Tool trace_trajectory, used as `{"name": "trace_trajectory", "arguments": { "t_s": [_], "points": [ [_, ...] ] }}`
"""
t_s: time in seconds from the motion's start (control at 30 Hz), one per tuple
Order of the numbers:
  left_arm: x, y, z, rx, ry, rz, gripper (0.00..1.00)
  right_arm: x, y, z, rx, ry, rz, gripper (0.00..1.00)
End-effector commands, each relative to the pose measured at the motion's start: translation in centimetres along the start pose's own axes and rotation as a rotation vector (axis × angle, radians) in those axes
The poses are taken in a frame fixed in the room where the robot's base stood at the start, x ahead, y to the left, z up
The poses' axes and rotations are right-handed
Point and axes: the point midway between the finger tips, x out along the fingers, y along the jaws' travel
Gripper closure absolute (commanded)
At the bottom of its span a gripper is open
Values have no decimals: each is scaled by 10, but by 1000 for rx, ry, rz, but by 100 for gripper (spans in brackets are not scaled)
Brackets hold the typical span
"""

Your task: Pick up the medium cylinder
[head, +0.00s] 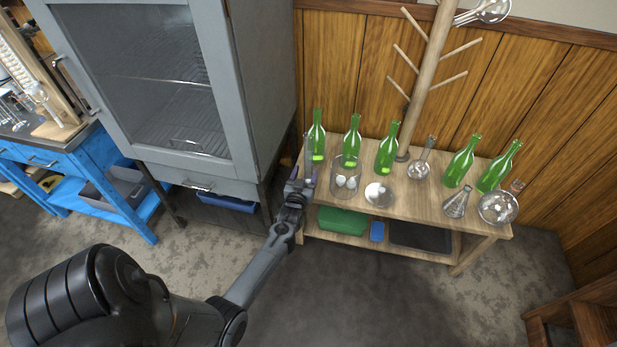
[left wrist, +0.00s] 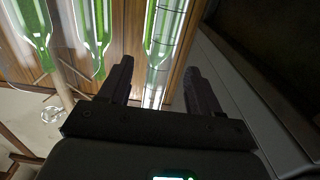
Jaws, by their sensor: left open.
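A clear, narrow cylinder with ring marks (left wrist: 160,60) shows in the left wrist view, in line with the gap between my left gripper's fingers. In the head view the cylinder (head: 308,157) is faint, at the left end of the wooden table, in front of a green bottle (head: 317,138). My left gripper (head: 299,180) is open at the table's left edge, close to the cylinder. In the left wrist view its two fingers (left wrist: 159,75) are spread apart. I cannot tell whether either finger touches the glass. My right gripper is out of view.
The wooden table (head: 420,205) also holds several green bottles, a beaker (head: 345,178) with pale round things, a small round flask (head: 379,194), a conical flask (head: 456,203) and a larger flask (head: 498,207). A grey cabinet (head: 262,85) stands close on the left.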

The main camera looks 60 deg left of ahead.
Motion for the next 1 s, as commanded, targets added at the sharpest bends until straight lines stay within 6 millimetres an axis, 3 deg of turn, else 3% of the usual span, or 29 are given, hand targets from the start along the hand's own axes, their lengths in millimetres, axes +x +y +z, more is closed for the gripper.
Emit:
{"name": "trace_trajectory", "arguments": {
  "t_s": [0.33,0.7,1.0],
  "points": [
    [24,-1,0,-1,1,-1,37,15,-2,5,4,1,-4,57],
    [65,0,-6,-1,1,-1,37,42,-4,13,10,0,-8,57],
    [68,0,-7,0,-1,-1,37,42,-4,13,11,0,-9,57]
  ]
}}
